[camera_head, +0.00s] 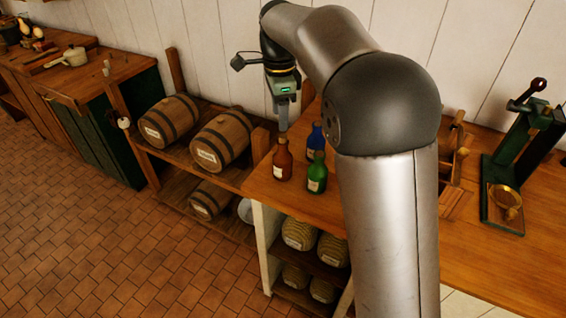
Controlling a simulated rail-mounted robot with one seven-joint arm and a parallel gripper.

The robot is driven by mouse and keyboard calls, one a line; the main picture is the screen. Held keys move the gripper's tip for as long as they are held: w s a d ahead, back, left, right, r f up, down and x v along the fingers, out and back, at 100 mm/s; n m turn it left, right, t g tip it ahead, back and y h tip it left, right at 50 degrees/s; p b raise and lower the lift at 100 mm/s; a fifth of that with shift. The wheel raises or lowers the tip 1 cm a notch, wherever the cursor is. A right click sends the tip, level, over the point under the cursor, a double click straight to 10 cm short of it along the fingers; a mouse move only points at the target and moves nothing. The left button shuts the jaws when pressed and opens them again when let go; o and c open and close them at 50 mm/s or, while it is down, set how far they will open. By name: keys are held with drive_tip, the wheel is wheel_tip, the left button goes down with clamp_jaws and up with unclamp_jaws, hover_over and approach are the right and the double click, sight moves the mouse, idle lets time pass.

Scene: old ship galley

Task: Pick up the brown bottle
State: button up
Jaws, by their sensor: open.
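The brown bottle (282,162) stands upright on the wooden counter (262,187), near its left end. It has a pale label and a narrow neck. My gripper (283,128) points down right above the bottle's neck. Its fingers appear as one narrow shape from this side, so the gap between them is hard to see. I cannot tell whether the fingertips touch the bottle top or stand behind it.
A blue bottle (315,138) and a green bottle (317,175) stand close to the right of the brown one. Barrels (221,139) lie on a lower rack to the left. A green press (522,150) stands on the counter at right. My arm hides part of the counter.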

sight(283, 136)
wheel_tip(283, 136, down, 4)
drive_tip(key=shift+f, duration=0.1)
drive_tip(key=shift+s+d+f+p, duration=0.1)
drive_tip(key=shift+d+f+p, duration=0.15)
drive_tip(key=shift+f, duration=1.05)
drive_tip(key=shift+d+f+p, duration=0.1)
drive_tip(key=shift+f+p, duration=0.15)
drive_tip(key=shift+f, duration=1.05)
clamp_jaws()
